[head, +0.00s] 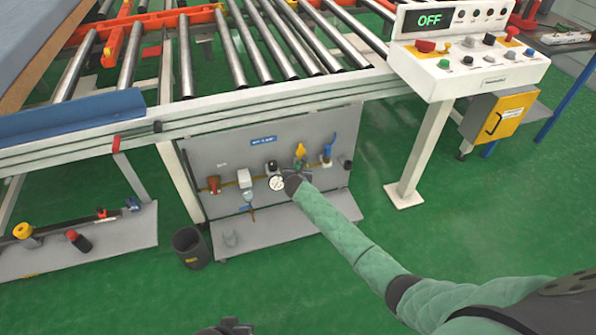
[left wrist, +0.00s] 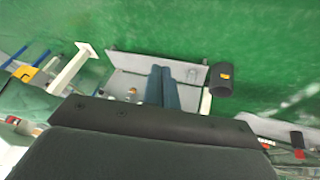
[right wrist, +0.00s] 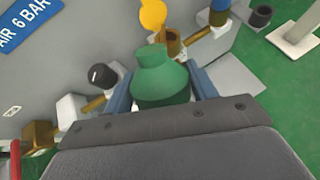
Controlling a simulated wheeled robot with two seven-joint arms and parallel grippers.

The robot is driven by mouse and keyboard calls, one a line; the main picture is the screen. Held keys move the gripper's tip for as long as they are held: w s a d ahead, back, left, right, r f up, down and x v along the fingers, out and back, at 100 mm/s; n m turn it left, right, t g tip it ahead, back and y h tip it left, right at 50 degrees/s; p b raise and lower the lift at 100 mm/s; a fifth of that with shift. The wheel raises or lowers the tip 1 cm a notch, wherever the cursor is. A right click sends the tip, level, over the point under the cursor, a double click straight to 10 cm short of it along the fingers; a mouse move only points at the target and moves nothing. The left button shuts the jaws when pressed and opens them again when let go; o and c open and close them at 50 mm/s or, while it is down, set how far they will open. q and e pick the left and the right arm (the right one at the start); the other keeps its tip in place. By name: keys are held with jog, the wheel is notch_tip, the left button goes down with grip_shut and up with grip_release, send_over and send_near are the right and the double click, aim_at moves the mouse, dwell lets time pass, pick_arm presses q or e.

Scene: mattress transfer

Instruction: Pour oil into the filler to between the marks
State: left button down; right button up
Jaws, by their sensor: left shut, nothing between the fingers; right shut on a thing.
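My right gripper (head: 292,184) is at the grey air panel under the conveyor. In the right wrist view its blue fingers are shut on a green bottle (right wrist: 163,72), with the narrow neck pointing away from the camera. Just beyond the neck are a yellow piece (right wrist: 152,14) and a brass fitting (right wrist: 171,44). The yellow piece shows in the head view (head: 300,149). I cannot tell whether the neck touches the filler; the marks are not readable. My left gripper (left wrist: 163,86) is shut and empty; only its dark top shows at the head view's bottom edge.
The control box (head: 470,62) reads OFF. Green floor in front is clear.

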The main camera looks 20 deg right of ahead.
pick_arm(q)
jog(key=shift+a+r, duration=0.1)
jog(key=shift+r, duration=0.05)
pick_arm(e)
jog(key=shift+r, duration=0.1)
pick_arm(q)
jog(key=shift+a+r+p, duration=0.3)
jog(key=shift+a+r, duration=0.05)
jog(key=shift+r, duration=0.5)
jog(key=shift+s+a+r, duration=0.1)
jog(key=shift+r, duration=0.2)
pick_arm(e)
jog(key=shift+r+p, duration=0.1)
jog(key=shift+p, duration=0.2)
pick_arm(q)
jog(key=shift+s+a+r+g, duration=0.1)
jog(key=shift+a+r+g, duration=0.05)
jog(key=shift+r, duration=0.25)
jog(key=shift+s+a+r+g, duration=0.1)
jog(key=shift+r+g, duration=0.05)
jog(key=shift+r, duration=0.2)
jog(key=shift+r, duration=0.1)
